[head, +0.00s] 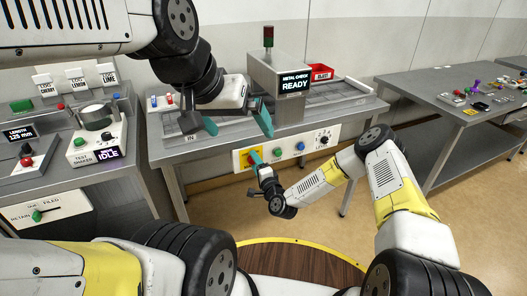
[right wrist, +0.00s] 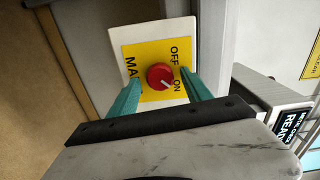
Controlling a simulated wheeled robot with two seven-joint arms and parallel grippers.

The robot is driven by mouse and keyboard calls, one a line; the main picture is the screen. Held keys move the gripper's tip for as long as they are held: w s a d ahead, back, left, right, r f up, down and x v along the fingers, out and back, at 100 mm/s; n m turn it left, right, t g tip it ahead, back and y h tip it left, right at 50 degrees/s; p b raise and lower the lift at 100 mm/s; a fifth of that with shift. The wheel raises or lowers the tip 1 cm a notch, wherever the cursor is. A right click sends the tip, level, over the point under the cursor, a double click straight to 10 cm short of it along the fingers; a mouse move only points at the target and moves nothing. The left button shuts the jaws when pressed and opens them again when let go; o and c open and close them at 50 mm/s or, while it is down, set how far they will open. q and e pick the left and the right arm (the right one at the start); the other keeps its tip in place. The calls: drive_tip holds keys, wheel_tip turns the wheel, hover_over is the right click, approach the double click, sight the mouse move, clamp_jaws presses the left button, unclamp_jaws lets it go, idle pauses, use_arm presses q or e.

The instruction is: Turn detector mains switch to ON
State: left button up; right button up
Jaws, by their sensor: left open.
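The detector mains switch is a red knob (right wrist: 160,76) on a yellow plate (right wrist: 138,62) marked OFF and ON. In the right wrist view its white mark points toward ON. My right gripper (right wrist: 161,80) is open, with its teal fingers on either side of the knob and gaps visible between. In the head view, my right gripper (head: 256,160) is at the yellow plate (head: 241,161) and hides the knob. My left gripper (head: 240,132) is open and empty above the conveyor bench. The detector display (head: 294,82) reads METAL CHECK READY.
Green and blue buttons (head: 301,146) and a black dial (head: 324,139) sit right of the switch on the same panel. A red bin (head: 320,73) stands behind the detector. A control station (head: 97,140) is at left, and another table (head: 420,88) at right.

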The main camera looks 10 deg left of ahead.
drive_tip(key=shift+d, duration=0.1)
drive_tip(key=v, duration=0.7)
drive_tip(key=shift+s+d, duration=0.15)
drive_tip(key=shift+s, duration=0.2)
